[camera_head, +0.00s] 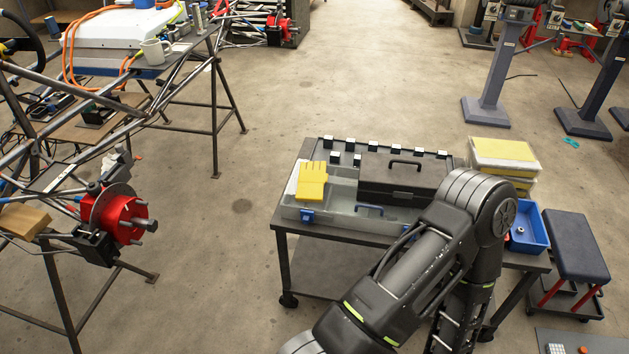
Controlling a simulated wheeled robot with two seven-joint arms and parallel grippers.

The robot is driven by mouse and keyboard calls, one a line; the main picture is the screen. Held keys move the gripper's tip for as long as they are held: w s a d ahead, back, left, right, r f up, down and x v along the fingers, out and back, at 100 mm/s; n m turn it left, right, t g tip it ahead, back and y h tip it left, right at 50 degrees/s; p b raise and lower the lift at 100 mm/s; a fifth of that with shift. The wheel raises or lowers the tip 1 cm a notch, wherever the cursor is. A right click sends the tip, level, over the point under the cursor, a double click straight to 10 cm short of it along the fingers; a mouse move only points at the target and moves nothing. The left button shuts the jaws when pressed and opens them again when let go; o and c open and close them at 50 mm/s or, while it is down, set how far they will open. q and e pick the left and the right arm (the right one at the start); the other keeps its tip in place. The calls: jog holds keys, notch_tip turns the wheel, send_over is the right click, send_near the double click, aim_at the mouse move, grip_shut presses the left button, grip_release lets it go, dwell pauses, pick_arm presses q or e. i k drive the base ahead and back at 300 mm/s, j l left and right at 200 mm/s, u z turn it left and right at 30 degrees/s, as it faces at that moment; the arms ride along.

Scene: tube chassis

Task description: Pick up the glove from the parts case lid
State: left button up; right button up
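A yellow glove (312,183) lies near the left end of a translucent grey parts case (345,222), on its lid. The case has blue latches and a blue handle, and sits at the front left of a dark wheeled cart. A pale sheet or panel shows beside the glove's left edge. My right arm comes in from the bottom, bends at a high elbow over the cart's right part and runs back down out of the picture. Its gripper is not visible. My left arm and gripper are not in view.
A dark toolbox (401,182) with a black handle stands behind the case. Yellow-lidded boxes (503,156) and a blue bin (527,232) are to the right. A padded stool (577,247) stands beside the cart (282,250). A tube chassis with a red hub (116,212) is at left, with clear floor between.

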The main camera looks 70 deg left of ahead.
aim_at(313, 176)
jog(key=k+j, duration=0.35)
jog(key=j, duration=0.15)
jog(key=k+j, duration=0.3)
jog(key=j, duration=0.15)
jog(key=k+j, duration=0.35)
jog(key=j, duration=0.15)
